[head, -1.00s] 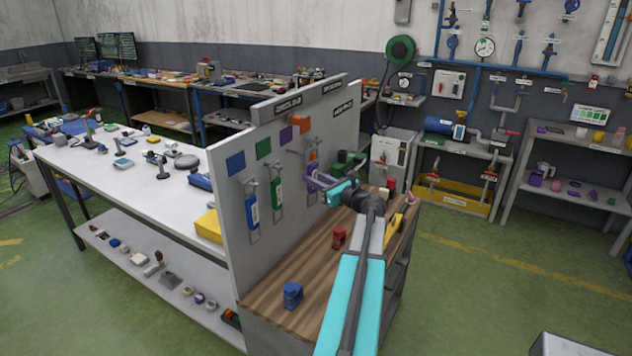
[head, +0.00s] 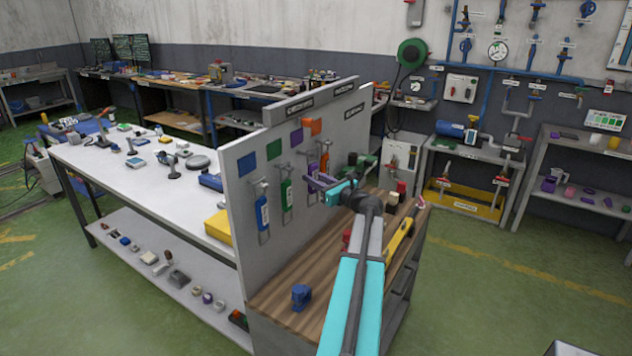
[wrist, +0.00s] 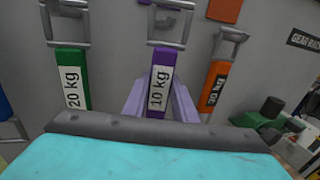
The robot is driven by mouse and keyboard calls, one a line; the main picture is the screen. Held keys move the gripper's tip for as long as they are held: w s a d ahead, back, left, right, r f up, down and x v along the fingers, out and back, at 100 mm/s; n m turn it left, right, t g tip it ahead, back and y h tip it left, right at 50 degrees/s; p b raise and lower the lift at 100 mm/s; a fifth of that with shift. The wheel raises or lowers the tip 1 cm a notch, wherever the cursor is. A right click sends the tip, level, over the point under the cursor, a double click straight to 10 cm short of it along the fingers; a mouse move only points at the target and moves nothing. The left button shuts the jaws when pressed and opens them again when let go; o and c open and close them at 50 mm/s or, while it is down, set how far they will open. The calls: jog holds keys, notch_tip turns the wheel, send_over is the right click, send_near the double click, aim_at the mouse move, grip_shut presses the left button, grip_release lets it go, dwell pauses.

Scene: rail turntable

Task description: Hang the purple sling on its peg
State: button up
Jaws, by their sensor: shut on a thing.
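The purple sling (wrist: 161,82), labelled 10 kg, hangs upright between the lavender fingers of my gripper (wrist: 160,105), which is shut on it. Its metal shackle (wrist: 171,22) is at the top, in front of the grey board. I cannot tell whether the shackle touches its peg. A purple square (head: 296,137) marks the board above this spot. In the head view my gripper (head: 320,184) is close to the board, and the sling is mostly hidden there.
The green sling (wrist: 70,80) hangs to the left and the orange sling (wrist: 214,88) to the right, both close by. A blue sling (head: 262,210) hangs further left. A wooden bench top (head: 280,285) below the board holds a blue item (head: 301,297).

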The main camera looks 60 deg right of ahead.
jog(key=shift+w, duration=0.5)
jog(key=shift+w+f+b, duration=0.35)
jog(key=shift+w+f, duration=0.2)
jog(key=shift+w, duration=0.15)
jog(key=o, duration=1.1)
jog(key=shift+o, duration=0.2)
jog(key=shift+f, duration=0.1)
jog(key=shift+s, duration=0.1)
